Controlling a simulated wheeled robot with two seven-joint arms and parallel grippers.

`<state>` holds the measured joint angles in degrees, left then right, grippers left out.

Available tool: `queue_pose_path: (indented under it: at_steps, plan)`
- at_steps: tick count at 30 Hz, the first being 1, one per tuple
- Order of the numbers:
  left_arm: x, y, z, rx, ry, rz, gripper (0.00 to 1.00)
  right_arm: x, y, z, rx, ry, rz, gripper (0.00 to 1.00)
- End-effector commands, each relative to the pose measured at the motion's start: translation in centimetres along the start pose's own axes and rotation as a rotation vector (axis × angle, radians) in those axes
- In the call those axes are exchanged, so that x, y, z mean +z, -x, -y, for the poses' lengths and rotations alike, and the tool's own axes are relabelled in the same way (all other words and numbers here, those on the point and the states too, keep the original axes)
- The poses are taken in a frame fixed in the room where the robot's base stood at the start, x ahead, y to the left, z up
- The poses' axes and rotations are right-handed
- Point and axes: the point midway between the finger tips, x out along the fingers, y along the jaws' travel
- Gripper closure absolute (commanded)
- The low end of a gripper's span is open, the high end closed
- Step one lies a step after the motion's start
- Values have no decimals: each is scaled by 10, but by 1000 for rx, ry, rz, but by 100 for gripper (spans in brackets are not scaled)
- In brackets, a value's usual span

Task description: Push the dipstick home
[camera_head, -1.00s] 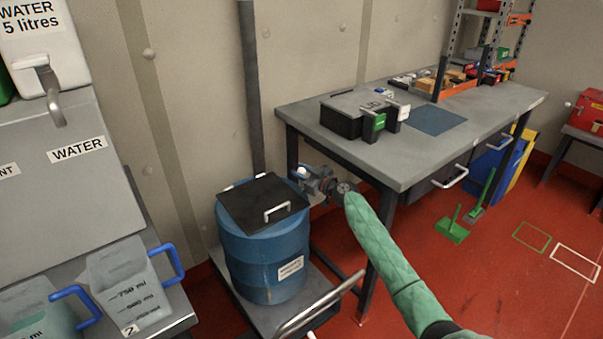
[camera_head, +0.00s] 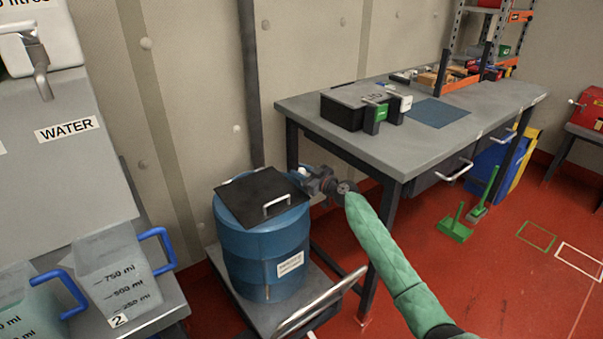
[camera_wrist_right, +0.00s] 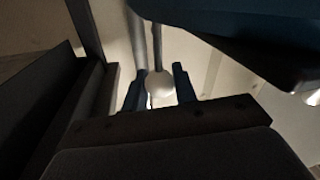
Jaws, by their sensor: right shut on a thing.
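The dipstick's white round knob (camera_head: 303,172) shows small at the right rim of the blue drum (camera_head: 262,245), beside the drum's black lid (camera_head: 255,192). My right gripper (camera_head: 307,180) is at the knob, its arm in a green sleeve coming from the lower right. In the right wrist view the knob (camera_wrist_right: 159,88) sits between the two fingers of my right gripper (camera_wrist_right: 158,90), which is shut on it. A thin rod runs from the knob there. How deep the rod sits is hidden. My left gripper is not in view.
The drum stands on a grey trolley (camera_head: 240,310) with a metal handle. A grey workbench (camera_head: 430,150) stands close behind my right arm. Graduated jugs (camera_head: 120,280) with blue handles stand at the left. Red floor is open at the right.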

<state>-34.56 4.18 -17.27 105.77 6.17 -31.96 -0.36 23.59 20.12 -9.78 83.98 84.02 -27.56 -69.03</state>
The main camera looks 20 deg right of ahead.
Motion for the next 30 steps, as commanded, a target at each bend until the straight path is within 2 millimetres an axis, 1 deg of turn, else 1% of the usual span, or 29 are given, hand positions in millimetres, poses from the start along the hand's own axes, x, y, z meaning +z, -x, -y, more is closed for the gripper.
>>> queue_pose_path:
  at_steps: [1, 2, 3, 5, 13, 16, 20, 27, 30]
  plan:
    - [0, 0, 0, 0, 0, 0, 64, 5, 1, 2, -3, -2, 6, 100]
    - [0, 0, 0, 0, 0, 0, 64, 5, 1, 2, -3, -2, 6, 70]
    - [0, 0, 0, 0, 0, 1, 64, 6, 1, 3, -3, -3, 6, 62]
    - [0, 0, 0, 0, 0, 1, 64, 5, 1, 2, -3, -2, 6, 51]
    - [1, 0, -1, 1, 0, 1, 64, 4, 1, 1, -2, -1, 4, 51]
    - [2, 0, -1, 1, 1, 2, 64, 5, 6, 1, -1, -1, 4, 51]
    - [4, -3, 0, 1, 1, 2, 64, 6, 22, 1, -1, 0, 5, 51]
    - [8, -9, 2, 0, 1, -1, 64, 6, 59, 2, -2, 0, 5, 51]
    - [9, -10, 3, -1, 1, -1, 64, 6, 70, 2, -2, -2, 5, 51]
